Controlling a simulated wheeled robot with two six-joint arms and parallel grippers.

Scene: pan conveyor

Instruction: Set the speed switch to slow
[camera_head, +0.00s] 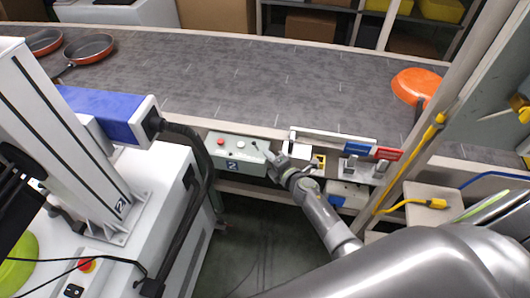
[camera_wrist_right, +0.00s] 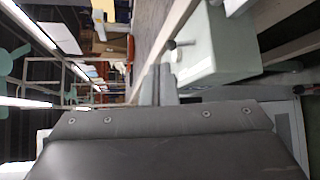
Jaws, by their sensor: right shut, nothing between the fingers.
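A pale grey-green control box (camera_head: 226,164) sits on the near side of the conveyor, with a red button (camera_head: 221,141) and a white button (camera_head: 240,145) on top. A small switch lever (camera_head: 256,146) shows at its right end, close to my right gripper (camera_head: 264,154). In the right wrist view the box (camera_wrist_right: 218,55) is at the upper right, with a dark-tipped lever (camera_wrist_right: 172,45) sticking out. My right gripper's fingers (camera_wrist_right: 155,84) are shut and empty, just short of the lever; whether they touch it I cannot tell. The lever's setting is not readable. My left gripper is out of view.
The grey conveyor (camera_head: 240,85) runs behind the box, with an orange pan (camera_head: 415,85) at right and dark pans (camera_head: 89,48) at left. A white bracket (camera_head: 333,139) and red and blue labelled parts stand right of the gripper. A yellow cable (camera_head: 408,160) hangs further right.

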